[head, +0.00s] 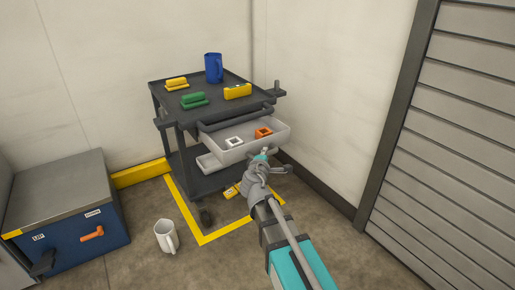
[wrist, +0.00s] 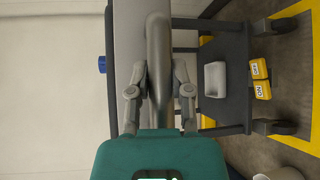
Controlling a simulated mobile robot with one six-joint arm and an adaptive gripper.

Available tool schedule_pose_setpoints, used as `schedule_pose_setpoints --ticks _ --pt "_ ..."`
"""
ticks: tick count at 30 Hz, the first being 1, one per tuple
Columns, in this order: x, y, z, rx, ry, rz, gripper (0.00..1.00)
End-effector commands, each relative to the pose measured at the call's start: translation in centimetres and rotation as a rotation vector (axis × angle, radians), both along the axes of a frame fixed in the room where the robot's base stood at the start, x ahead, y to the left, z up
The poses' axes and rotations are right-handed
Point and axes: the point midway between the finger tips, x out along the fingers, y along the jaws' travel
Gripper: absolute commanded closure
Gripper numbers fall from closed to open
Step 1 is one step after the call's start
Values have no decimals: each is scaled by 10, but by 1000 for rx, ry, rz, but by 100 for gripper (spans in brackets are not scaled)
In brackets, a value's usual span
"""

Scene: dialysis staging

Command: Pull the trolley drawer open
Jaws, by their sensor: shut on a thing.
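The dark grey trolley (head: 190,150) stands in the corner. Its light grey drawer (head: 272,140) sticks out from under the top, open toward me. In it lie a white square piece (head: 233,142) and an orange one (head: 263,132). My gripper (head: 264,156) is at the drawer's front and covers part of it. In the wrist view my gripper (wrist: 160,88) has its fingers on either side of the grey drawer handle (wrist: 158,40) and is shut on it.
The trolley top holds a blue jug (head: 213,67), green (head: 194,100) and yellow (head: 238,91) pieces. A white mug (head: 166,236) stands on the floor at left, near a blue chest (head: 75,215). Yellow tape (head: 218,237) marks the floor. A slatted door (head: 455,130) is at right.

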Motion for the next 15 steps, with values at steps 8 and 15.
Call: schedule_pose_setpoints --ticks 8,15 --pt "-11 -8 0 1 0 0 100" --pt "-10 -8 0 0 0 0 100"
